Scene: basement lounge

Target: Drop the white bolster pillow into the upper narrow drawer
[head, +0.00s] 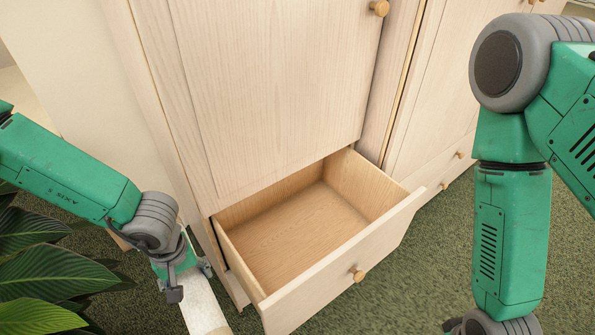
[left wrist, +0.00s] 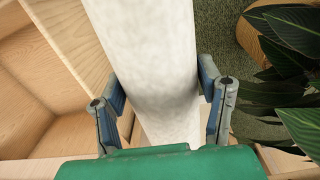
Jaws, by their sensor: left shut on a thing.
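The white bolster pillow (head: 203,308) is a pale cylinder at the bottom left of the head view, its near end cut off by the frame. My left gripper (head: 180,283) is shut on it, with a finger on each side in the left wrist view (left wrist: 163,92). The pillow (left wrist: 145,50) runs up through that view. An open drawer (head: 335,272) of pale wood, empty inside, is just right of the pillow; the pillow is outside it, beside its left wall. The drawer also shows at left in the wrist view (left wrist: 58,50). My right gripper is out of frame.
A tall cabinet door (head: 270,90) is shut above the open drawer. Another cabinet (head: 440,100) with shut drawers stands to the right. A leafy plant (head: 45,265) is close to my left arm. Green carpet (head: 385,290) is clear in front of the drawer.

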